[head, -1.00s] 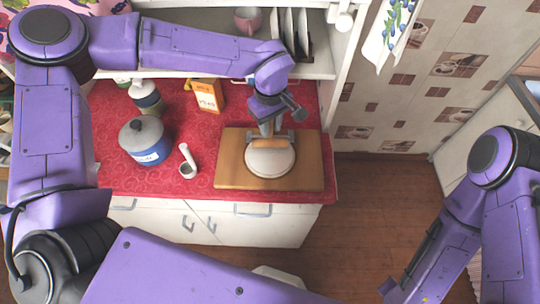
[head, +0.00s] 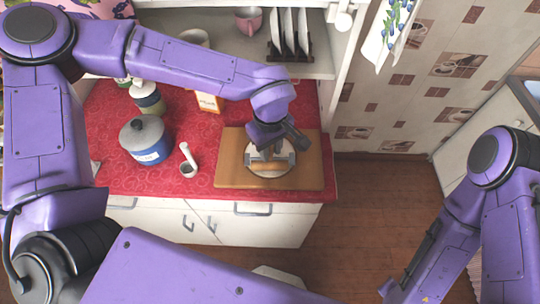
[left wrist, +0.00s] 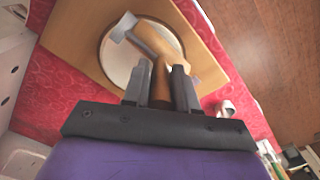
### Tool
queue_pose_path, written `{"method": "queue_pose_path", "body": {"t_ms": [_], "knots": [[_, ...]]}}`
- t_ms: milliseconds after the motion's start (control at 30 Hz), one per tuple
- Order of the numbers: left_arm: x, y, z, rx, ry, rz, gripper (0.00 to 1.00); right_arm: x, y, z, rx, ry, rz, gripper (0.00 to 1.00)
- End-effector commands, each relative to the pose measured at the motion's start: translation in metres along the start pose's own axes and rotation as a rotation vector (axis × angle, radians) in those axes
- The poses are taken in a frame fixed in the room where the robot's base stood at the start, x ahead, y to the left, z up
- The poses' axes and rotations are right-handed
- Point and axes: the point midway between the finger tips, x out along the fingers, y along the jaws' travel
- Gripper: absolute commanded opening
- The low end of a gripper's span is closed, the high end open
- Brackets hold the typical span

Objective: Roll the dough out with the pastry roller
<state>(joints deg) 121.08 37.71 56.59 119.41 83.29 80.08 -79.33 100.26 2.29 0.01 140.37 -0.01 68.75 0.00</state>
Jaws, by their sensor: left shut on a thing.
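The dough (head: 270,173) is a pale, flat round disc on a wooden board (head: 232,181) on the red counter. It also shows in the left wrist view (left wrist: 114,68), partly hidden by the roller. My left gripper (head: 266,150) is over the dough, shut on the pastry roller's handle. The roller (head: 271,166) has a wooden cylinder and grey end brackets and lies across the near half of the dough. In the left wrist view the roller (left wrist: 180,52) appears against the dough; exact contact is hard to tell.
A blue pot with a grey lid (head: 146,140), a mortar with pestle (head: 189,165), a jar (head: 148,98) and an orange-white carton (head: 209,102) stand left of the board. A shelf with a plate rack (head: 290,45) is behind. Open floor lies to the right.

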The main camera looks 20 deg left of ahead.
Motion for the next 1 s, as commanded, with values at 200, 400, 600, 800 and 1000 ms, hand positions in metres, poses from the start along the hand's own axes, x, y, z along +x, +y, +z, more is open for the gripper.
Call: {"method": "queue_pose_path", "body": {"t_ms": [200,400,600,800,1000], "knots": [[-0.027,0.001,0.000,-0.001,0.001,0.005,0.00,0.000,0.000,0.000,0.000,0.000,0.000,0.43],[-0.051,0.001,0.000,-0.001,0.001,0.006,0.00,0.000,0.000,0.000,0.000,0.000,0.000,0.43],[-0.057,0.001,0.000,0.000,0.001,0.003,0.00,0.000,0.000,0.000,0.000,0.000,0.000,0.43],[-0.057,0.001,0.000,0.000,0.001,0.004,0.00,0.000,0.000,0.000,0.000,0.000,0.000,0.43],[-0.057,0.001,0.000,0.000,0.001,0.005,0.00,0.000,0.000,0.000,0.000,0.000,0.000,0.43]]}}
